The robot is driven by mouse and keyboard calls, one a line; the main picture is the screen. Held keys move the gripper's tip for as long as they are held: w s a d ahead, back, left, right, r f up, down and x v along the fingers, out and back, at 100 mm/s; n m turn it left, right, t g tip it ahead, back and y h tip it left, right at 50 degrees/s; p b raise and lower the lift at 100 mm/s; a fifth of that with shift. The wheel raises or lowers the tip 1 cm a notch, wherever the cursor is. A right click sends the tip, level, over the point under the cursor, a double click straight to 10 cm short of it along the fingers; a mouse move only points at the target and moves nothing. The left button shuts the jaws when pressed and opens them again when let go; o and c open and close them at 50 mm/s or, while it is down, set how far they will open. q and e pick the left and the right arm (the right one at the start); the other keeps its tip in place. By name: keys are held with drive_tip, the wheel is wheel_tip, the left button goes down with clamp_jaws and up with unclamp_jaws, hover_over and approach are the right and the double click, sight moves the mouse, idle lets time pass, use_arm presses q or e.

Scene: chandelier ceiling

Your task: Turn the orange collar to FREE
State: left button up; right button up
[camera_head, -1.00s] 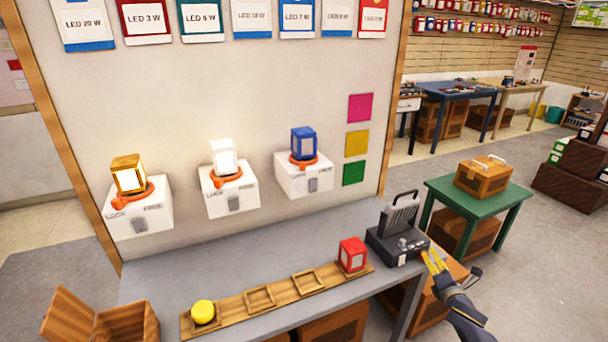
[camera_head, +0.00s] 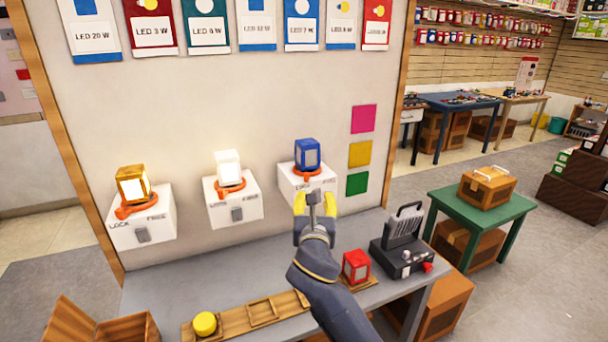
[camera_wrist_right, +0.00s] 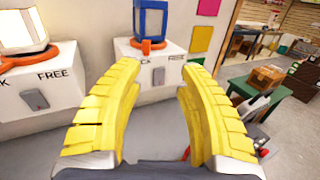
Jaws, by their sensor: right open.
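Three white wall boxes each carry a lamp on an orange collar. The right box (camera_head: 291,190) has a dark blue, unlit lamp (camera_head: 308,154) on its orange collar (camera_head: 306,170); a collar tab (camera_wrist_right: 147,46) points toward me in the right wrist view. The left collar (camera_head: 123,211) is under a lit gold lamp (camera_head: 132,184), its tab toward the LOCK side. The middle collar (camera_head: 230,188) is under a lit white lamp (camera_head: 228,168). My right gripper (camera_head: 315,199) is open and empty, in front of the right box and apart from its collar, hiding some lettering. My left gripper is out of view.
Below is a grey bench (camera_head: 185,276) with a wooden rack (camera_head: 235,322), a yellow disc (camera_head: 205,323), a red lamp (camera_head: 356,266) and a black device (camera_head: 403,258). A green table (camera_head: 480,206) stands at right. The air before the left and middle boxes is clear.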

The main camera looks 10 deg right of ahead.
sight(307, 174)
drive_tip(key=a+x, duration=0.1)
drive_tip(key=x, duration=0.9)
drive_tip(key=a+x, duration=0.1)
drive_tip(key=x, duration=0.4)
drive_tip(key=shift+w+a+f, duration=0.2)
drive_tip(key=shift+w+a, duration=0.1)
drive_tip(key=shift+w, duration=0.05)
drive_tip(key=shift+o, duration=0.2)
clamp_jaws()
